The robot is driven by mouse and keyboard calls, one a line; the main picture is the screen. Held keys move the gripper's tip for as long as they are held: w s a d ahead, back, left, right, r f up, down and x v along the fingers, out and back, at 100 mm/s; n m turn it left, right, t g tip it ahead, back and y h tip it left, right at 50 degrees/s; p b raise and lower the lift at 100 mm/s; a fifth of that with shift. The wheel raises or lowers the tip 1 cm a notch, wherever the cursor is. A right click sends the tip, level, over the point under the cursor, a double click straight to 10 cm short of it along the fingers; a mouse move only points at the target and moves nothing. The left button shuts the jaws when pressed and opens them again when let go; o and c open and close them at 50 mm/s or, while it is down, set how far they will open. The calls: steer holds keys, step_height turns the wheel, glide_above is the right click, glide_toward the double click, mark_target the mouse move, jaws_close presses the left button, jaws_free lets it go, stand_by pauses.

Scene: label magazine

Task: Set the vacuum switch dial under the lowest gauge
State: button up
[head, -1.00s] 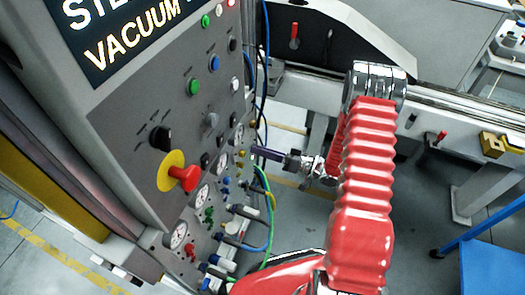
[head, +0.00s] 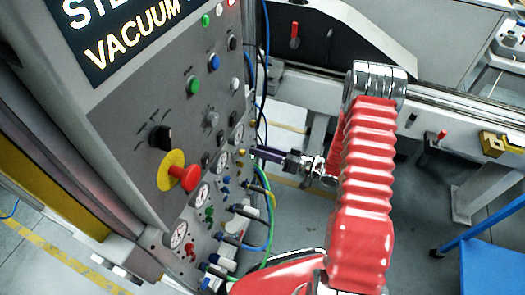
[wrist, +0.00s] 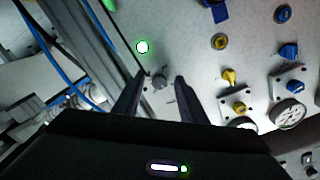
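The grey panel carries a row of round gauges in the head view; the lowest gauge (head: 179,235) is at its lower left, with a red knob (head: 190,249) beside it. My gripper (head: 255,153) is far from that gauge, by the panel's right side near a yellow knob (head: 241,153). Contact with the dial cannot be told.
A red emergency button (head: 184,177) sticks out of the panel. Plugs and hoses (head: 262,215) hang along its lower right edge. A lit green lamp (wrist: 143,47) is near the grey dial. A blue table (head: 495,255) stands at the right.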

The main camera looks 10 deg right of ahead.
steer(key=shift+d, duration=0.1)
steer(key=v, duration=1.3)
steer(key=shift+s+d, duration=0.2)
steer(key=shift+d, duration=0.05)
stand_by(0.5)
